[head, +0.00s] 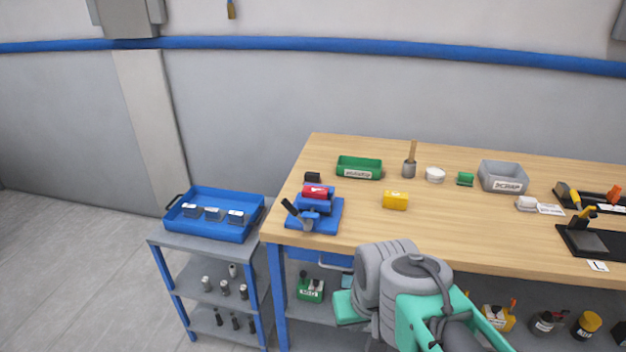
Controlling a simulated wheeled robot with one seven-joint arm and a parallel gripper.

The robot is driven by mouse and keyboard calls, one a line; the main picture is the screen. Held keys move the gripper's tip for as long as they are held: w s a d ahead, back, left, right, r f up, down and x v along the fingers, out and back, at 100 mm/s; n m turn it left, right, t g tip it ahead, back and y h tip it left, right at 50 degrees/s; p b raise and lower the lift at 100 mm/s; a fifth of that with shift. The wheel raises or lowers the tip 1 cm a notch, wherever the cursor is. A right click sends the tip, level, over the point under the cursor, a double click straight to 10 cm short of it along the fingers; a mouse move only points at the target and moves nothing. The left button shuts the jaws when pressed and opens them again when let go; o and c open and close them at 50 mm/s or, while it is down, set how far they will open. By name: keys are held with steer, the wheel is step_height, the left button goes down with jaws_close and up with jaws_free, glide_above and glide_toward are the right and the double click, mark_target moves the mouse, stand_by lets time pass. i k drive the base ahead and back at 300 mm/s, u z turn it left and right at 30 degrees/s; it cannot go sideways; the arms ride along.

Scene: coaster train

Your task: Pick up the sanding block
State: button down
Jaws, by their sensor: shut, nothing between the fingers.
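I cannot tell for certain which thing is the sanding block. My grey and teal arm is at the bottom, in front of the bench edge. My gripper's fingers do not show.
A blue fixture (328,215) with a red piece (315,191) stands at the bench's left end. Behind are a green tray (374,161), a brush in a pot (409,169) and a grey scrap bin (502,169). A cart with a blue tray (216,231) stands left.

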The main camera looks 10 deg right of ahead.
mark_target(311, 177)
steer(key=k, duration=0.65)
steer(key=z, duration=0.15)
steer(key=i, duration=1.45)
steer(key=u, duration=1.25)
steer(key=i, duration=0.4)
steer(key=u, duration=0.4)
